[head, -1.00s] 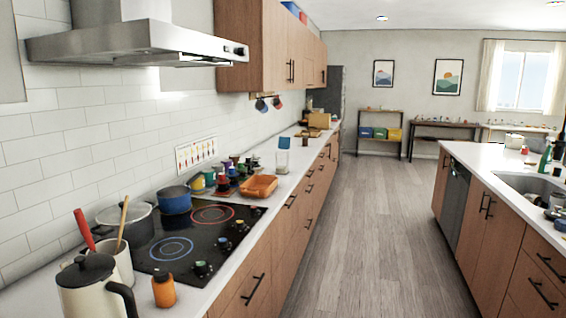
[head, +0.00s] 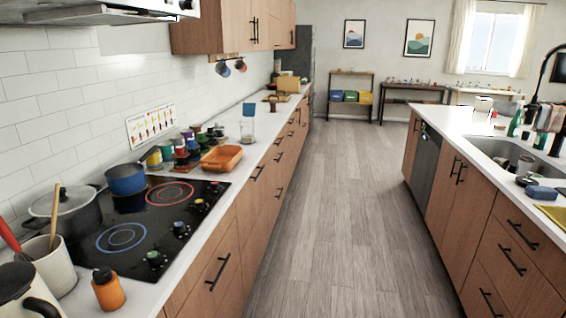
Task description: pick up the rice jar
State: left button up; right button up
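A small clear, pale jar (head: 247,130), which may be the rice jar, stands on the left counter beyond the orange tray. A blue square (head: 248,109) shows just above it; I cannot tell whether it is a lid or a separate thing behind. The jar's contents are too small to make out. Neither of my grippers is in view.
The left counter holds a cooktop (head: 140,222), a blue pot (head: 126,179), a grey pot (head: 64,211), an orange tray (head: 221,158) and several coloured jars (head: 182,148). The island (head: 470,133) with its sink is on the right. The wooden floor (head: 335,210) between them is clear.

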aim_at(246, 125)
jog(key=i+z, duration=0.3)
jog(key=i, duration=1.8)
jog(key=i+l+u, duration=0.1)
jog(key=i+u, duration=0.25)
jog(key=i+l+u, duration=0.35)
jog(key=i, duration=0.25)
jog(key=i+l+u, duration=0.6)
jog(key=i+l, duration=0.15)
jog(key=i+l+u, duration=0.55)
jog(key=i+l, duration=0.15)
jog(key=l, duration=0.35)
